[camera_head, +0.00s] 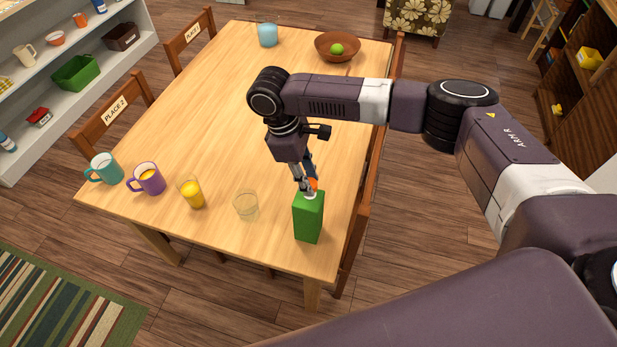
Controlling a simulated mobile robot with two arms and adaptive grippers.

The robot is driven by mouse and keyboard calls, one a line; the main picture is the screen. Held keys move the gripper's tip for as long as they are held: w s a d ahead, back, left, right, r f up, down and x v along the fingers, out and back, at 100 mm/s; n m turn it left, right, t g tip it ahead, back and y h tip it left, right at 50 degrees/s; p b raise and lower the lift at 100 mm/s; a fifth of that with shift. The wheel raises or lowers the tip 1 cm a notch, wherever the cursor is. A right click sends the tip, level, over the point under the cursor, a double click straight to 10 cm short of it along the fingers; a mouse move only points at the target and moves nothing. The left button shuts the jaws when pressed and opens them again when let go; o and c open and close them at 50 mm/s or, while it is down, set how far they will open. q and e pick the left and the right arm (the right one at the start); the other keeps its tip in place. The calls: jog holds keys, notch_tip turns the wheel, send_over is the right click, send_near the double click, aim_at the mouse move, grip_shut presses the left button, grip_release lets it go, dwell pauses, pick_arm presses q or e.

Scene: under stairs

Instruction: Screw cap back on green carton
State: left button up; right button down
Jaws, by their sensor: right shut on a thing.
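The green carton (308,218) stands upright near the front right corner of the wooden table. An orange cap (313,184) shows at the carton's top, between the fingers of my right gripper (309,187). My right gripper points down from above and is shut on the cap. The fingers partly hide the cap and the carton's spout, so I cannot tell how far the cap sits on the thread. My left gripper is not in view.
On the table (215,110), a clear glass (246,205) stands just left of the carton. Further left are a glass of yellow drink (192,194), a purple mug (147,178) and a teal mug (104,169). A brown bowl (325,46) and blue cup (268,35) stand at the far end. The table's middle is clear.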

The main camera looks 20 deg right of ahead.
jog(key=shift+f+b, duration=0.35)
jog(key=shift+f, duration=0.7)
jog(key=c, duration=2.2)
grip_release()
grip_shut()
